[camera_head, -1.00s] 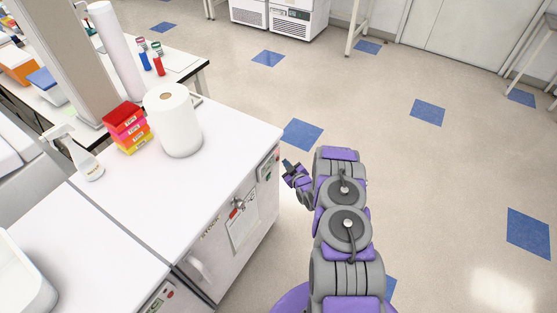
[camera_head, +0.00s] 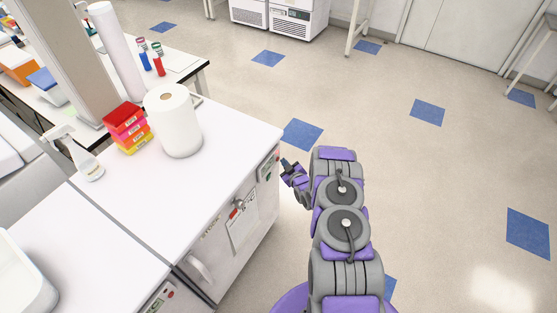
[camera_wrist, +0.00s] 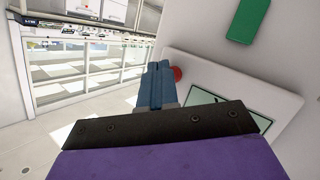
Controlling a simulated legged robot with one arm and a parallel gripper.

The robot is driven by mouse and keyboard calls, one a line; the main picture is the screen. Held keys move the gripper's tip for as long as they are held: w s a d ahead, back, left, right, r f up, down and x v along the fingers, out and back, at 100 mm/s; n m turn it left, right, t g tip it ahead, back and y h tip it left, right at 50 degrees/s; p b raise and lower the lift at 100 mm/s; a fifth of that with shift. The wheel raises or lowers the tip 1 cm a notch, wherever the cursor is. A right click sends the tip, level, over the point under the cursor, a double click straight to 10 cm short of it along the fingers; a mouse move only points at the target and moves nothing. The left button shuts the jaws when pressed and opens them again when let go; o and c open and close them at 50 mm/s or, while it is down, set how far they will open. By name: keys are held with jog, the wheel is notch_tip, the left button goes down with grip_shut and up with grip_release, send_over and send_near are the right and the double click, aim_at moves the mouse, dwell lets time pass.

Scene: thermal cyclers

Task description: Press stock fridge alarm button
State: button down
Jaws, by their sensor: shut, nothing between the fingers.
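The stock fridge (camera_head: 222,262) is the white unit under the bench top, with "STOCK" on its front. Its control panel (camera_head: 267,171) is at the upper right of that front. In the wrist view, a red round button (camera_wrist: 177,74) shows beside a panel display (camera_wrist: 225,98), partly hidden behind my fingers. My gripper (camera_head: 285,162) is shut and empty, close to the panel's right side. It also shows in the wrist view (camera_wrist: 158,72), with its blue fingertips beside the red button. I cannot tell whether they touch it.
A paper roll (camera_head: 174,122), stacked colored boxes (camera_head: 126,128) and a spray bottle (camera_head: 80,155) stand on the bench top (camera_head: 205,165). A green piece (camera_wrist: 249,18) is on the white surface above the display. Open floor (camera_head: 390,150) lies to the right.

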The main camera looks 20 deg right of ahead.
jog(key=shift+w+a, duration=0.25)
jog(key=shift+w, duration=0.05)
dwell(0.7)
jog(key=shift+s+d, duration=0.1)
jog(key=shift+s+d+p, duration=0.4)
jog(key=shift+s+p, duration=0.05)
jog(key=shift+s, duration=0.1)
jog(key=s+d+p, duration=0.1)
jog(key=s, duration=0.1)
jog(key=s+d+p, duration=0.1)
jog(key=s+d, duration=0.1)
dwell(0.7)
dwell(0.7)
